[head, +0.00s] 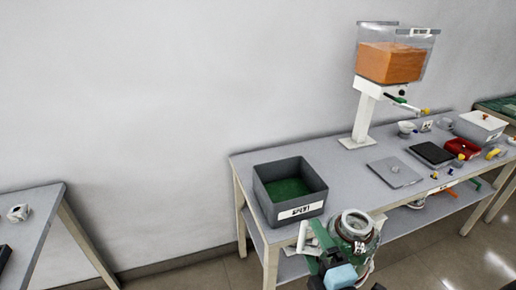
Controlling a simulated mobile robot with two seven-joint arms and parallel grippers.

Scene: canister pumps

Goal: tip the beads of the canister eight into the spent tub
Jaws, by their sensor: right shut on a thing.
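The spent tub (260,190) is a grey open box with a white label on its front, standing at the left end of the table. Green material lies on its floor. My right gripper (338,242) is at the bottom middle, shut on a canister (356,222) with a round, pale, open rim. The canister looks roughly upright, in front of the table edge, to the right of the tub and nearer to me. Its number and its contents cannot be made out. My left gripper is not in view.
A hopper of orange beads (390,62) stands on a white post at the back of the table (335,172). A grey plate (395,172), a dark tray (431,153) and a red container (462,148) lie to the right. Another table (40,215) is at far left.

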